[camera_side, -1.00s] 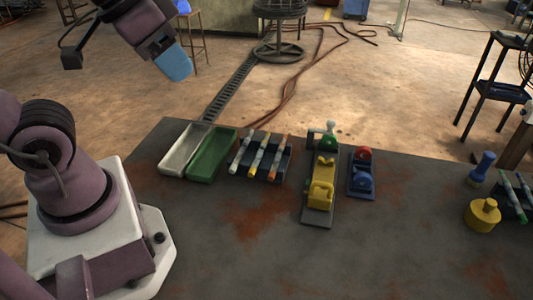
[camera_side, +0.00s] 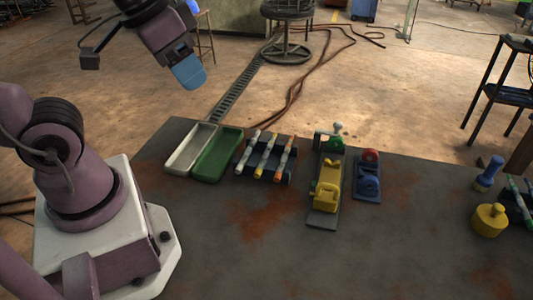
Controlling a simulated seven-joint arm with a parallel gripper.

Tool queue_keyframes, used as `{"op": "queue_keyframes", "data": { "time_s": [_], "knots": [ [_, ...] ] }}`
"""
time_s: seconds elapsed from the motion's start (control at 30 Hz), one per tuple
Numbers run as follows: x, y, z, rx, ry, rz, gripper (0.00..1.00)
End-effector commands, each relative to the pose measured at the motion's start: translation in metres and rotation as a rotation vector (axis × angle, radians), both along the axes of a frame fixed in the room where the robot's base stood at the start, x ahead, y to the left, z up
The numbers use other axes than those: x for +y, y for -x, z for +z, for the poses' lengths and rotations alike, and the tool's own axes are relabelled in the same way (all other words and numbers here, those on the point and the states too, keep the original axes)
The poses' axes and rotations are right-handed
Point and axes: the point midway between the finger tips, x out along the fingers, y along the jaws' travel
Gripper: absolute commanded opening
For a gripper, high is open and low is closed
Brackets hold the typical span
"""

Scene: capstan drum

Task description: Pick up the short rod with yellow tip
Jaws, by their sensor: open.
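Several rods lie side by side on a dark blue rack near the back edge of the table. The middle rod (camera_side: 266,157) is pale with a yellow end toward the near side. I cannot tell from here which is shorter. My gripper (camera_side: 188,74) has blue fingers, is open and empty, and hangs in the air well above and to the left of the rack, apart from all rods.
A white tray (camera_side: 176,158) and a green tray (camera_side: 203,172) sit left of the rack. A yellow and green fixture (camera_side: 327,190) and a blue block with a red part (camera_side: 368,186) stand right of it. A yellow cylinder (camera_side: 489,222) is far right. The table's front is clear.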

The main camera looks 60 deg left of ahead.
Motion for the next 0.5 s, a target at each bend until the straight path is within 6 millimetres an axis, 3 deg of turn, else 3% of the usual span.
{"op": "queue_keyframes", "data": {
  "time_s": [0.27,0.5],
  "knots": [
    [0.020,-0.055,-0.052,0.251,0.041,0.132,0.47],
    [0.049,-0.111,-0.117,0.375,0.064,0.367,0.47]
  ]
}}
